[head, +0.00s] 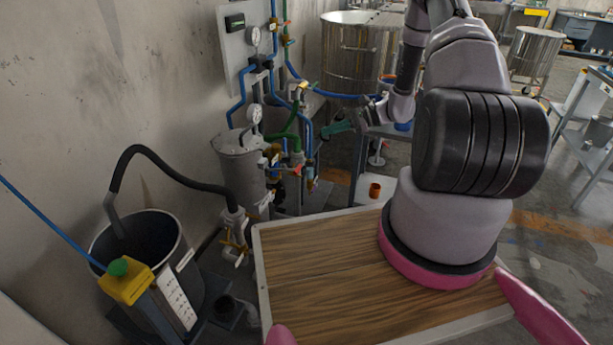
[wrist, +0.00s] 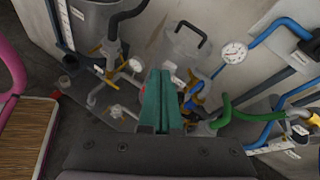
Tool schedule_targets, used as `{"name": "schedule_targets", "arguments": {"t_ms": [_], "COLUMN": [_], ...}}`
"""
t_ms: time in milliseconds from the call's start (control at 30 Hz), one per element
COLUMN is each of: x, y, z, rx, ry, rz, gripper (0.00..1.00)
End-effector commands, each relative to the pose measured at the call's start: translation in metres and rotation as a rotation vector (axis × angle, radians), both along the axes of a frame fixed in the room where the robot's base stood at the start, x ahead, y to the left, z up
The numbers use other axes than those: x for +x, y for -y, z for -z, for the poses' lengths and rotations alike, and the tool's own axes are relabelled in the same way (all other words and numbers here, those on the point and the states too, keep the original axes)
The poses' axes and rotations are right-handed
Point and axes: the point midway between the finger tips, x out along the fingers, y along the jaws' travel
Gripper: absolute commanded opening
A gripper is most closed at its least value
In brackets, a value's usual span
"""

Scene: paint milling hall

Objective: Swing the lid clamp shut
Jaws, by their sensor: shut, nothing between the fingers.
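The grey lidded pot (head: 243,170) stands by the wall, left of the pipework, with a handle on its flat lid (head: 232,139). In the wrist view the lid (wrist: 180,48) with its dark handle (wrist: 192,32) lies beyond my fingertips. I cannot make out the lid clamp itself or its position for certain. My gripper (head: 338,130) has green fingers and is right of the pot, apart from it, near the pipes. In the wrist view my gripper (wrist: 160,75) shows its two fingers together, holding nothing, and they hide part of the pot and fittings.
Blue and green pipes (head: 290,135) with valves and gauges (head: 253,37) crowd the space around the pot. A black hose (head: 165,155) arches to an open bin (head: 150,240) at left. A wooden-topped table (head: 320,280) is in front. A steel vat (head: 360,50) stands behind.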

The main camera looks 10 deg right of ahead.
Motion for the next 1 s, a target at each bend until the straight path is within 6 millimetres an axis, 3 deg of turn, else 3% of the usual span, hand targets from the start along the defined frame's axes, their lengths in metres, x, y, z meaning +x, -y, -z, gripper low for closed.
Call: {"name": "schedule_targets", "arguments": {"t_ms": [33, 200, 300, 400, 500, 667, 1000], "x": [-0.002, -0.011, -0.020, -0.028, -0.033, -0.030, 0.006], "y": [0.005, 0.017, 0.021, 0.024, 0.024, 0.017, -0.038], "z": [0.034, 0.122, 0.162, 0.189, 0.205, 0.213, 0.226], "rx": [0.045, 0.164, 0.212, 0.244, 0.260, 0.267, 0.265], "ry": [-0.038, -0.116, -0.150, -0.173, -0.183, -0.188, -0.187], "rz": [0.054, 0.228, 0.311, 0.371, 0.405, 0.419, 0.414], "gripper": [0.00, 0.00, 0.00, 0.00, 0.00, 0.00, 0.00]}}
